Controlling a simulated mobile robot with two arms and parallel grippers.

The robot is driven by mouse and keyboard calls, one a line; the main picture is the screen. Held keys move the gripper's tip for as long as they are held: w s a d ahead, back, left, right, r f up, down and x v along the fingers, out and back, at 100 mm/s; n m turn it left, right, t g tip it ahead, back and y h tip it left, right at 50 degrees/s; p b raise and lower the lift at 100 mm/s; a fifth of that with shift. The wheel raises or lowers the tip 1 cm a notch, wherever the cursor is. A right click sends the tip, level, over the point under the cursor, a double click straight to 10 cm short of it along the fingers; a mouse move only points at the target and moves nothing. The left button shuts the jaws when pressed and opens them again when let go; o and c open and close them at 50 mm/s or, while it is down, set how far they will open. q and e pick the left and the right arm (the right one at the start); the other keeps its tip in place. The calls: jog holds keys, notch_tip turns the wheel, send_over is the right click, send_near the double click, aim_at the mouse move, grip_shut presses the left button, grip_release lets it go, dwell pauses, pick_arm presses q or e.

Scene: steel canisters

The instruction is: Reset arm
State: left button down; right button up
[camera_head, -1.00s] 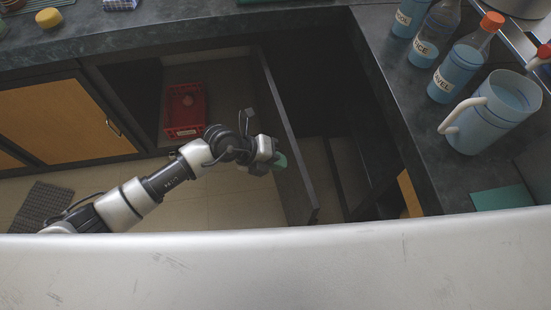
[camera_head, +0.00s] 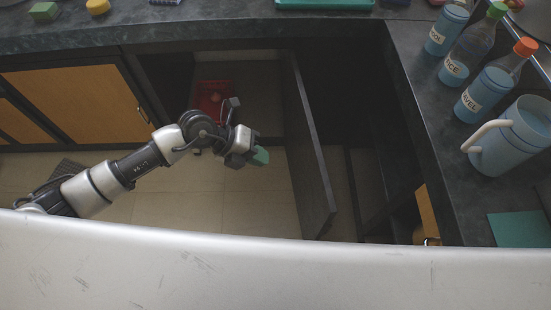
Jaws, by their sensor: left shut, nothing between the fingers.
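My left arm comes in from the left, low in front of the cabinets. My left gripper (camera_head: 257,158) is at the end of it, shut and empty, with teal-green fingertips pointing right. It is in front of the open cabinet, to the left of the open door (camera_head: 307,150) and apart from it. A red crate (camera_head: 228,92) stands inside the cabinet behind my arm and is partly hidden by it. My right gripper is not in view.
The dark counter (camera_head: 230,32) runs along the back and down the right. Labelled bottles (camera_head: 487,92) and a blue pitcher (camera_head: 514,137) stand on its right part. A yellow object (camera_head: 97,6) and a green sponge (camera_head: 43,11) lie at the back left. Tiled floor (camera_head: 180,210) is clear below my arm.

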pick_arm(q)
jog(key=shift+s+a+r, duration=0.25)
jog(key=shift+a+r, duration=0.35)
